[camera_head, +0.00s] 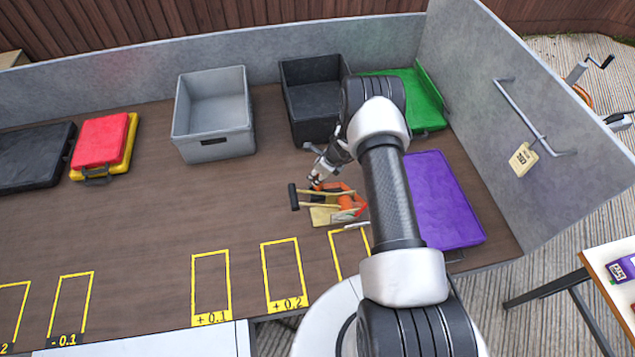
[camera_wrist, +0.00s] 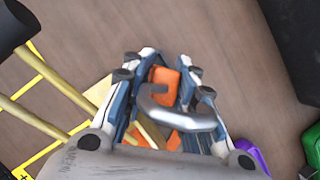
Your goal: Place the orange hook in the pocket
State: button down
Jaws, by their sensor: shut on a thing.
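My gripper (camera_head: 316,181) is low over the workbench, beside a small cluster of tools. In the wrist view its fingers (camera_wrist: 168,62) are closed around an orange piece (camera_wrist: 165,78), with a bent grey metal hook (camera_wrist: 180,118) in front of it. I take these to be the orange hook, though the fingers hide part of it. In the head view orange parts (camera_head: 346,193) show just right of the gripper. A flat tan piece (camera_head: 324,215), possibly the pocket, lies below them; its opening cannot be made out. A black-headed mallet (camera_head: 293,197) with a yellow handle lies to the left.
A grey bin (camera_head: 181,125) and a black bin (camera_head: 287,100) stand at the back. A green case (camera_head: 425,100) and a purple case (camera_head: 445,200) lie right. Red and yellow cases (camera_head: 100,140) lie left. The bench's left middle is clear. A grey wall (camera_head: 540,190) bounds the right.

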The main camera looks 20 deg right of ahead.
jog(key=shift+f+b, duration=0.5)
jog(key=shift+f, duration=1.2)
jog(key=shift+f, duration=0.15)
jog(key=c, duration=1.3)
grip_release()
